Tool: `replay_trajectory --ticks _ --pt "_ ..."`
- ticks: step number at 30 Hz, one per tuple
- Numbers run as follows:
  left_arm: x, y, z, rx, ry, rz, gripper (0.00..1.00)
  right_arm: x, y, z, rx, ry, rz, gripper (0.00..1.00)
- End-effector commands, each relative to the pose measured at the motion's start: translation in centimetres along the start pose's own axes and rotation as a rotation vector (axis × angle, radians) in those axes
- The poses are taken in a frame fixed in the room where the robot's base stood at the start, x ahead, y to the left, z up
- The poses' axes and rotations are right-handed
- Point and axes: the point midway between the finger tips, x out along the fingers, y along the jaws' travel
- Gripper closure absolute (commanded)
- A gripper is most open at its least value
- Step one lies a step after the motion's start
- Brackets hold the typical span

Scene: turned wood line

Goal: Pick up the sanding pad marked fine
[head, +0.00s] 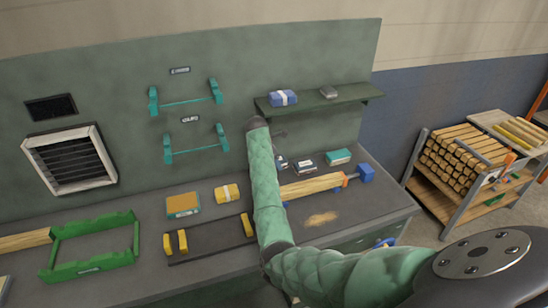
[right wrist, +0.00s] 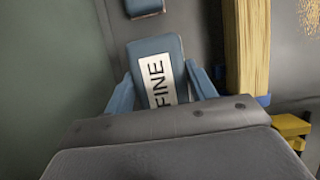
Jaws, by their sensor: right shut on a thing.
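The sanding pad marked fine (right wrist: 168,70) is a blue-grey block with a white label reading FINE. In the right wrist view it sits between the two blue fingers of my right gripper (right wrist: 160,72), which is shut on it. I cannot tell whether the pad still touches the bench. In the head view my green right arm hides most of the gripper; a small blue piece with white shows just right of the arm. My left gripper is not in view.
A dark pad with a white label (head: 305,162) and a teal pad (head: 340,157) lie on the bench nearby. A wooden spindle (head: 312,187) lies in front of them. A shelf (head: 330,97) on the back panel holds a blue block (head: 283,98).

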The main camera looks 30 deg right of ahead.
Motion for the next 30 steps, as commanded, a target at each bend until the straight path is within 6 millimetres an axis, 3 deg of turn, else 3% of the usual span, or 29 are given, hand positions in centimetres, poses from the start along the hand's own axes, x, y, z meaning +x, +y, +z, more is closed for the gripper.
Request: replay_trajectory --ticks 3,30 --pt "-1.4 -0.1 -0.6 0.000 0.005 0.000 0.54 -0.1 -2.2 -0.1 -0.002 -0.002 -0.002 0.69" --pt "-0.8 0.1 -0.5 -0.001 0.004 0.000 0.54 -0.1 -23.4 -0.8 -0.002 -0.002 -0.002 0.69"
